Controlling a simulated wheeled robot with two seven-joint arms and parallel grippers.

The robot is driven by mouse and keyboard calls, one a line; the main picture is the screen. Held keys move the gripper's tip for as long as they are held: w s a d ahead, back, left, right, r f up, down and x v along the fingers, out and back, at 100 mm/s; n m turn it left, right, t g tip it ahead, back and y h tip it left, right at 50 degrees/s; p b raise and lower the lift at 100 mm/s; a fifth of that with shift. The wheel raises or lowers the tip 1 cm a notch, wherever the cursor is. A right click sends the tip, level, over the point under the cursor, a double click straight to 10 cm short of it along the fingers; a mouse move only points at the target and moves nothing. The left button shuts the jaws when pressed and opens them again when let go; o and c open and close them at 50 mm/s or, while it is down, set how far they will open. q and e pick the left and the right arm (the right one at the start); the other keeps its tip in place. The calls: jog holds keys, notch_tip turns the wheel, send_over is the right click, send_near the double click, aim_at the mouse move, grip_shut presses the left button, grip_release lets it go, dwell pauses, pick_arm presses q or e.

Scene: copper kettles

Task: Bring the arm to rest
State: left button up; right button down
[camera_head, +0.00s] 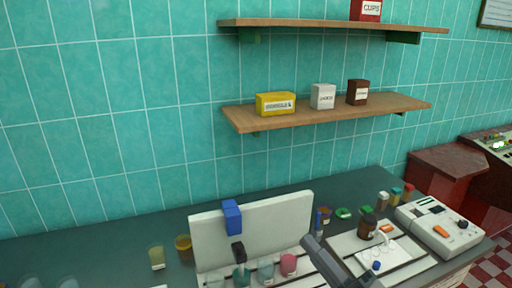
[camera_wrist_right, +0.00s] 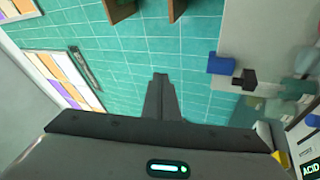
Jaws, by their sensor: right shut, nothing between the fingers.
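My right gripper (camera_head: 308,241) is a dark grey shape rising from the bottom edge in the head view, in front of the counter. In the right wrist view its fingers (camera_wrist_right: 161,82) are together, with nothing between them, and point toward the teal tiled wall. My left gripper does not show in either view. The right gripper looks apart from the wall; how near it is to the items behind it I cannot tell.
A white upright panel (camera_head: 265,218) with a blue block (camera_head: 232,217) stands on the dark counter (camera_head: 110,243). Cups and jars stand around it. A brown bottle (camera_head: 367,227) and a white device (camera_head: 440,226) are at right. Two wooden shelves (camera_head: 330,113) hang above.

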jog(key=s+d+f+m+g+h, duration=0.2)
jog(key=s+d+f+m+h, duration=0.1)
jog(key=d+f+m+h, duration=0.6)
jog(key=s+d+f+m+g+h, duration=0.1)
jog(key=s+d+f+m+h, duration=0.1)
jog(key=d+f+m+h, duration=0.55)
jog(key=s+a+f+m+g+y, duration=0.1)
jog(key=s+a+f+m+g, duration=0.2)
jog(key=s+f+g, duration=0.5)
jog(key=s+a+f+m+g+y, duration=0.25)
jog(key=s+f, duration=0.65)
jog(key=s, duration=0.6)
notch_tip(320, 180, down, 31)
jog(key=g+b, duration=0.2)
jog(key=b, duration=0.1)
jog(key=s+d+f+g+h+b, duration=0.1)
jog(key=s+d+f+b, duration=0.1)
jog(key=s+f, duration=1.7)
jog(key=shift+d+f+n, duration=0.25)
jog(key=shift+f+n, duration=0.05)
jog(key=shift+f, duration=0.6)
